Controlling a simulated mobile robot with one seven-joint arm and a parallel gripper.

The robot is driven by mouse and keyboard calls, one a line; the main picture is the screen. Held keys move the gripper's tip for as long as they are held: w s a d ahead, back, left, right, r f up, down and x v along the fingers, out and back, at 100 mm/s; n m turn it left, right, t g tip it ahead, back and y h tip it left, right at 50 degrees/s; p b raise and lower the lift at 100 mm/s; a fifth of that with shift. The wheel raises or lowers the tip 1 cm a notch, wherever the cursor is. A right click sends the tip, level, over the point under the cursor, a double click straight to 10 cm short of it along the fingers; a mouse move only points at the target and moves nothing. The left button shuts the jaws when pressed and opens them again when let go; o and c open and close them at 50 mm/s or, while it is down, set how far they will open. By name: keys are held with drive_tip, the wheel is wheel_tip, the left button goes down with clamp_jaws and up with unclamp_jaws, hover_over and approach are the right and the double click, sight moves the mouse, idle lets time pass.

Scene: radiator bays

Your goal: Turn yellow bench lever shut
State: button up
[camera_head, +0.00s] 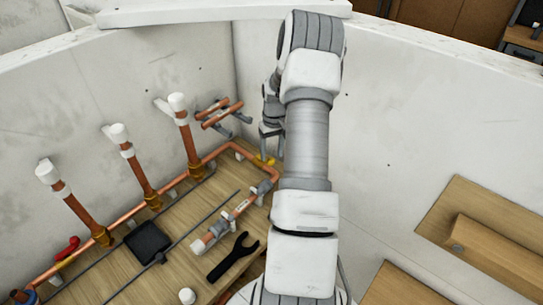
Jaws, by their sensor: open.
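A small yellow lever (264,160) shows on the copper pipework at the back corner of the wooden bench (205,215). My gripper (271,152) is open and points down just above and beside the lever. I cannot tell whether the fingers touch it or stand around it. My arm and the fingers hide part of the lever and the pipe by it, so its angle is unclear.
Several upright copper pipes with white caps (119,133) stand along the left wall. A red lever (68,248), a black block (147,241), a dark open-ended wrench (234,258) and a white cap (187,296) are on the bench. Walls close off the back corner.

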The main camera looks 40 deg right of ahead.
drive_tip(key=shift+f, duration=1.15)
clamp_jaws()
